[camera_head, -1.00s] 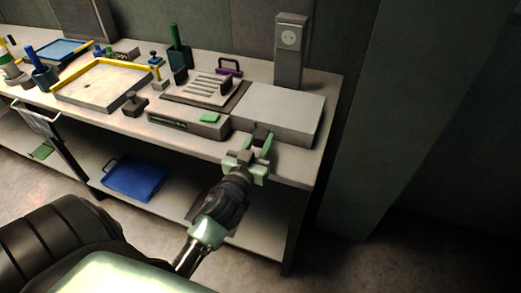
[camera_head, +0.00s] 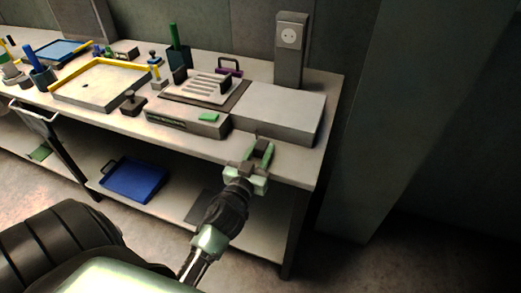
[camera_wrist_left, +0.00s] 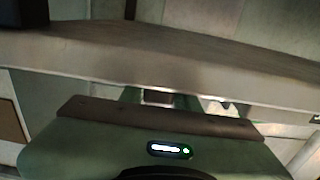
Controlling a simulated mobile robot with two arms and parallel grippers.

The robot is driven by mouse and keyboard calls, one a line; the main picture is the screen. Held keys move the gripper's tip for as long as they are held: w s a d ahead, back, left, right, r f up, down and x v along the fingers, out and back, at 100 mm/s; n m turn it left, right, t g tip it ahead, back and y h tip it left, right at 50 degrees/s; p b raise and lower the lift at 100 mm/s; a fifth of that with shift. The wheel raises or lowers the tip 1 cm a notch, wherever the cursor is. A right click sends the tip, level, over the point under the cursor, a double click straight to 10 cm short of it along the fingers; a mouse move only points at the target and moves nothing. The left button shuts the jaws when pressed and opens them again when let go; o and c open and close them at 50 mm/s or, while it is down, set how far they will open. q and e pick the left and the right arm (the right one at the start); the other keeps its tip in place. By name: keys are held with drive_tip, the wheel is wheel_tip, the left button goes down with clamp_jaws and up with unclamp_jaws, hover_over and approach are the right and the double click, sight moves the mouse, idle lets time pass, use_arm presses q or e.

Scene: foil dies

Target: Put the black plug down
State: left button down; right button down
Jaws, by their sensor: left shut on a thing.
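My left gripper (camera_head: 258,156) is in front of the table's front edge, near its right end, below the grey block. It is shut on a small dark thing (camera_head: 263,150), which looks like the black plug; the green fingers partly hide it. In the left wrist view the gripper's fingers (camera_wrist_left: 158,97) show beyond its housing, with the table edge across behind them; the plug cannot be made out clearly there. My right gripper is not in view.
A long grey block (camera_head: 280,108) covers the table's right end, with a socket post (camera_head: 289,55) behind it. A slotted fixture (camera_head: 187,122) with a green pad, a dark knobbed block (camera_head: 133,104) and a yellow-rimmed tray (camera_head: 85,97) stand leftward. A blue tray (camera_head: 135,180) lies on the lower shelf.

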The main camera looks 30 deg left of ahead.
use_arm(q)
drive_tip(key=c, duration=1)
unclamp_jaws()
drive_tip(key=shift+r, duration=0.1)
drive_tip(key=shift+r+p, duration=0.75)
drive_tip(key=shift+r, duration=0.05)
drive_tip(key=shift+s+d+f+b, duration=0.1)
drive_tip(key=shift+s+f+b, duration=0.15)
drive_tip(key=shift+s, duration=0.2)
drive_tip(key=shift+s+d+f+b, duration=0.1)
drive_tip(key=shift+s+f+b, duration=0.15)
drive_tip(key=shift+s, duration=0.2)
drive_tip(key=shift+r+b+v, duration=0.15)
drive_tip(key=shift+b+v, duration=0.3)
drive_tip(key=shift+v, duration=2.1)
drive_tip(key=shift+r+b+v, duration=0.1)
drive_tip(key=shift+b+v, duration=0.3)
drive_tip(key=shift+v, duration=2.15)
